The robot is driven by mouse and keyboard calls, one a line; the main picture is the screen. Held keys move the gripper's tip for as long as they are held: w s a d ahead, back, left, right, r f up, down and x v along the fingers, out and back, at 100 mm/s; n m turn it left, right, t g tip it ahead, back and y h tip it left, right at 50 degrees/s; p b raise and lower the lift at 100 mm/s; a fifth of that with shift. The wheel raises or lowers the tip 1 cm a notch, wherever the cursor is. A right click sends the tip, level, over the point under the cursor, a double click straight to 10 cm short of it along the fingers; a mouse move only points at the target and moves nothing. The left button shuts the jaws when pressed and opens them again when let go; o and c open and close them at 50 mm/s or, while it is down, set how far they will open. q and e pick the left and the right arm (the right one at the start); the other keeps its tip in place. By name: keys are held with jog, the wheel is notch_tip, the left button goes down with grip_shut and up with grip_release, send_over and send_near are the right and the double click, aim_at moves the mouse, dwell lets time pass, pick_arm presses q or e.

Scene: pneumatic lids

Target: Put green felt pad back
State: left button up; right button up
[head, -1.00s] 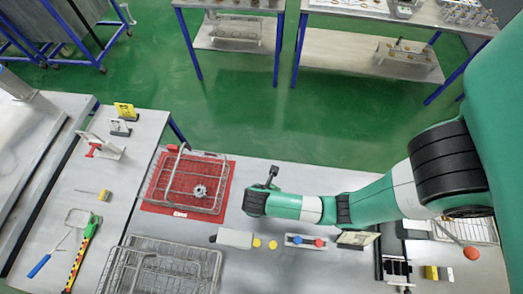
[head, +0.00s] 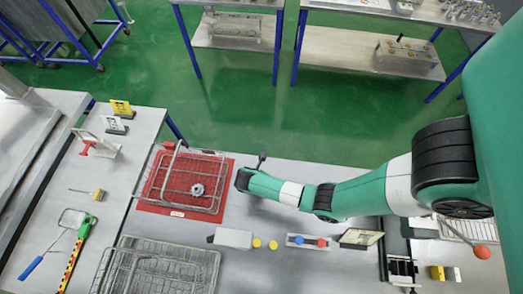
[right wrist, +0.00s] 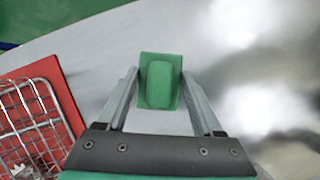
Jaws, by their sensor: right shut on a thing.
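The green felt pad (right wrist: 147,101) shows in the right wrist view as a green rectangle with a raised rounded green block on it. My right gripper (right wrist: 161,85) is shut on it, with one finger at each side of the block. The pad is over the grey table; its exact height is hard to tell. In the head view my right gripper (head: 262,160) is small and dark near the table's far edge, right of the red mat. I cannot make out the pad there. My left gripper is not in view.
A wire basket (head: 181,146) with a gear-like metal part stands on the red mat (head: 153,207), left of my right gripper. Another wire basket (head: 160,250) is nearer. A grey box (head: 232,238) and a button box (head: 308,241) stand nearer too. Bare table lies between.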

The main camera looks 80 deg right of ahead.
jog(key=shift+f, duration=0.2)
jog(key=o, duration=1.3)
jog(key=p+v, duration=0.2)
jog(key=v, duration=1)
jog(key=shift+r+p, duration=0.25)
jog(key=shift+p, duration=0.15)
